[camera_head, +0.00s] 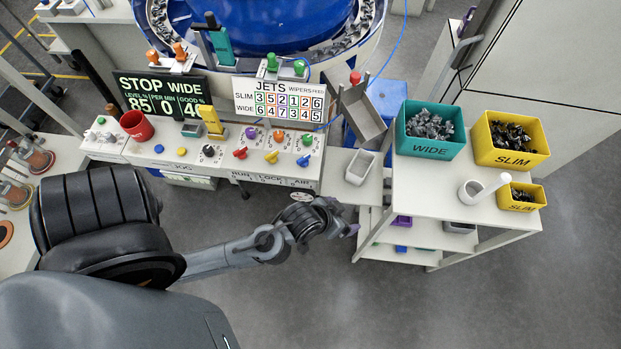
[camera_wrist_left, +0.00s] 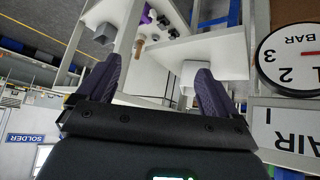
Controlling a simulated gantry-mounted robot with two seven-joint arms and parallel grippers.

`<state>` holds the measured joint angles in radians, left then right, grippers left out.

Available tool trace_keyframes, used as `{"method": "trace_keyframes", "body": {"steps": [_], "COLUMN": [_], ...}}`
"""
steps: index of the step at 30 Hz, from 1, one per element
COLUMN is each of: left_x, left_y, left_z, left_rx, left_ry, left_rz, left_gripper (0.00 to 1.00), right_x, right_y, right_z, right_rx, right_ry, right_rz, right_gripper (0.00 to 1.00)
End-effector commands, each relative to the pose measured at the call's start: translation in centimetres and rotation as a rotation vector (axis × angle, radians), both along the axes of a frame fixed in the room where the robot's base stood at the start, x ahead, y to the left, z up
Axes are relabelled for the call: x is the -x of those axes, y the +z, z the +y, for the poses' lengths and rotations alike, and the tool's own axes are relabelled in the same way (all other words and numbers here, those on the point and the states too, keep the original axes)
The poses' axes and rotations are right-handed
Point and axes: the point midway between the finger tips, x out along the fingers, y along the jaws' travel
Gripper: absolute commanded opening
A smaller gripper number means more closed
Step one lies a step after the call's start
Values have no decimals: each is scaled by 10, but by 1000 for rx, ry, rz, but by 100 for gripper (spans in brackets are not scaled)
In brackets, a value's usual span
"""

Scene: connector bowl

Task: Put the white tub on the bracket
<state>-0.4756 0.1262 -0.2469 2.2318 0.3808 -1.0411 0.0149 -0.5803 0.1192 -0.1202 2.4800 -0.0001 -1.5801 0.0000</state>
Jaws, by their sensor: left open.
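A small white rectangular tub (camera_head: 361,167) stands upright on a pale plate (camera_head: 337,190) between the console and the cart, below a tilted grey chute. I take this plate for the bracket, but cannot be sure. My left gripper (camera_head: 342,218) is in front of and below the tub in the head view, apart from it and empty. In the left wrist view, which looks upside down, the gripper (camera_wrist_left: 155,82) has its purple fingers spread wide. What seems to be the tub (camera_wrist_left: 188,76) shows near the right finger, partly hidden by it. My right gripper is not in view.
The grey chute (camera_head: 362,115) hangs over the tub. The console (camera_head: 215,165) is at left. Floor in front is clear.

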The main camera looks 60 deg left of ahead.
Motion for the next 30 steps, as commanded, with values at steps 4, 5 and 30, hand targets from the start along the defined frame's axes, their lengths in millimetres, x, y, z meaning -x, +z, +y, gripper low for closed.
{"method": "trace_keyframes", "body": {"steps": [4, 5, 30], "left_x": [46, 55, 97], "left_y": [17, 20, 57], "left_z": [-4, -4, 4], "left_rx": [-31, -43, -120], "left_ry": [-150, -175, -282], "left_rz": [186, 217, 374], "left_gripper": [93, 93, 93], "right_x": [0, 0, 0], "right_y": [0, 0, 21], "right_z": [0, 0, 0], "right_rx": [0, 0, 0], "right_ry": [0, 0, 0], "right_rz": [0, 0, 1], "right_gripper": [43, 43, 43]}}
